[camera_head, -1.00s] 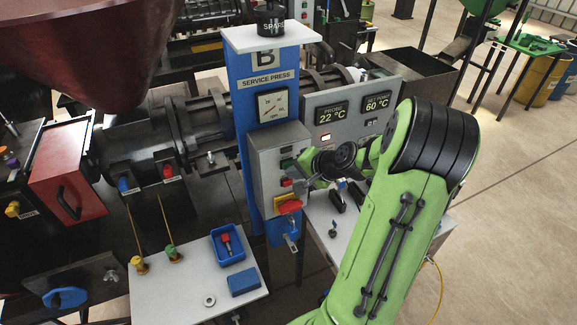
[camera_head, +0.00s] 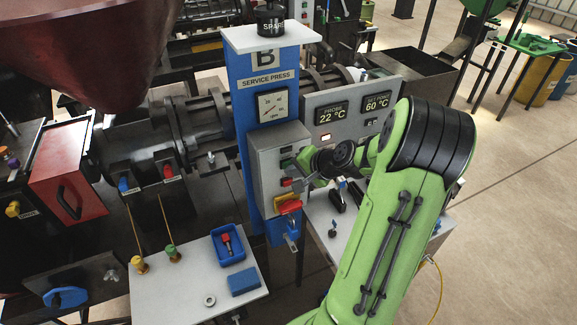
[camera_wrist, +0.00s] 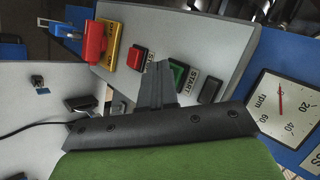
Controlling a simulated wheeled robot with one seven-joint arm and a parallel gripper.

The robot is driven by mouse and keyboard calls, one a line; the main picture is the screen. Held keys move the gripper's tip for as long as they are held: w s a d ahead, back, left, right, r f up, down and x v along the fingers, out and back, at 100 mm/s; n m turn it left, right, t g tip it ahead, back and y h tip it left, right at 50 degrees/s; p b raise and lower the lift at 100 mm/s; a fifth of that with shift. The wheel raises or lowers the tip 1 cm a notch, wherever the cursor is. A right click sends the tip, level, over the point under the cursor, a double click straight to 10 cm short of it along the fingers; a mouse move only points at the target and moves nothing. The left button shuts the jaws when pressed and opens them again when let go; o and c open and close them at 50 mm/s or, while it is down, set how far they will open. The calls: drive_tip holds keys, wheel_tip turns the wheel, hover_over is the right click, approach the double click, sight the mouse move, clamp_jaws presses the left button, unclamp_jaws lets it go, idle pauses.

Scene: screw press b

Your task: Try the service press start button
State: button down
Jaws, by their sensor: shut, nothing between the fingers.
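The service press control box (camera_head: 266,150) is grey and fixed to a blue column. Its green START button (camera_wrist: 180,73) shows in the wrist view with a START label beside it. In the head view the green button (camera_head: 286,164) is small, beside my gripper. A red button (camera_wrist: 137,58) sits left of the green one in the wrist view. My gripper (camera_wrist: 160,68) is shut and empty, its dark fingertips between the red and green buttons, at the green one's near edge. I cannot tell whether they touch the panel.
A red rotary switch (camera_wrist: 95,42) on a yellow plate and a blue padlock (camera_wrist: 66,29) stand close by. In the head view, a display panel (camera_head: 350,105) stands behind my wrist and a white table (camera_head: 190,290) is below.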

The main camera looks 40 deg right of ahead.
drive_tip(key=shift+s+a, duration=0.25)
drive_tip(key=shift+s, duration=0.5)
drive_tip(key=s, duration=0.2)
drive_tip(key=s+a+b, duration=0.1)
drive_tip(key=s, duration=0.1)
drive_tip(key=shift+s+a, duration=0.2)
drive_tip(key=shift+s, duration=0.2)
